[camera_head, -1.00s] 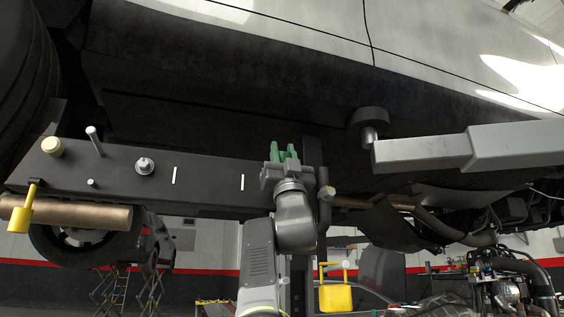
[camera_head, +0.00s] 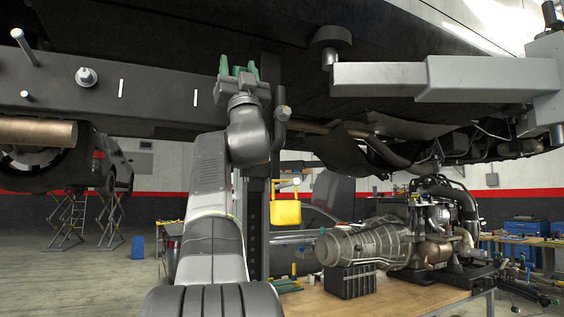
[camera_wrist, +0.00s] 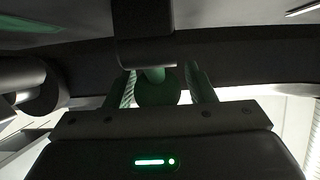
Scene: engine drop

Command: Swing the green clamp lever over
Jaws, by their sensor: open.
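In the wrist view the green clamp lever shows as a round dark-green knob (camera_wrist: 158,90) on a short green stem, below a dark block (camera_wrist: 142,35). My gripper (camera_wrist: 164,88) is open, with one finger on each side of the knob. I cannot tell whether either finger touches it. In the head view my gripper (camera_head: 239,70) is raised against the underside of the car, at the right part of the dark beam (camera_head: 150,96). Green parts show at its tip; the lever cannot be told apart from the fingers there.
A grey lift arm (camera_head: 380,78) with a round pad (camera_head: 332,37) stands right of my gripper. A dark upright pipe (camera_head: 280,125) is close on its right. An engine (camera_head: 440,225) sits on a wooden-topped table (camera_head: 400,300).

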